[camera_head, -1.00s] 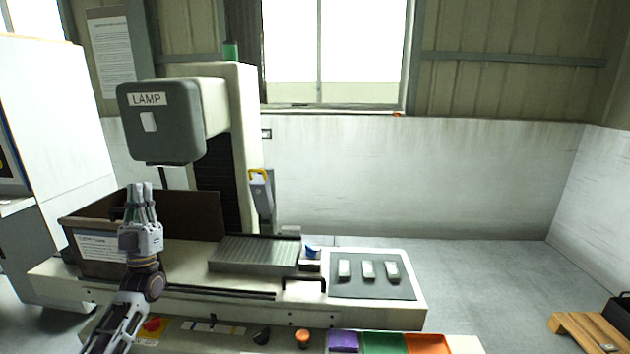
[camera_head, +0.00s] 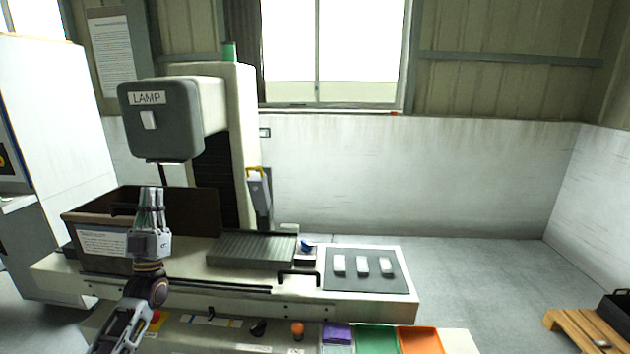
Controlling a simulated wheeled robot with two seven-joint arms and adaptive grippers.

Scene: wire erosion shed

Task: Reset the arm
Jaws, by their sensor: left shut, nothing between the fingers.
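My left gripper (camera_head: 151,200) points upward in front of the brown open-topped box (camera_head: 100,243) at the left end of the machine. Its fingers are together, with nothing visible between them. They cover part of the box's front wall and its opening. My left arm comes up from the bottom left edge. My right gripper is not in this view.
The grey lamp head (camera_head: 163,122) overhangs the box. A ribbed grey plate (camera_head: 252,251) lies right of it, then a dark mat (camera_head: 366,272) with three pale blocks. Purple (camera_head: 337,332), green (camera_head: 377,338) and orange (camera_head: 420,340) trays line the front.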

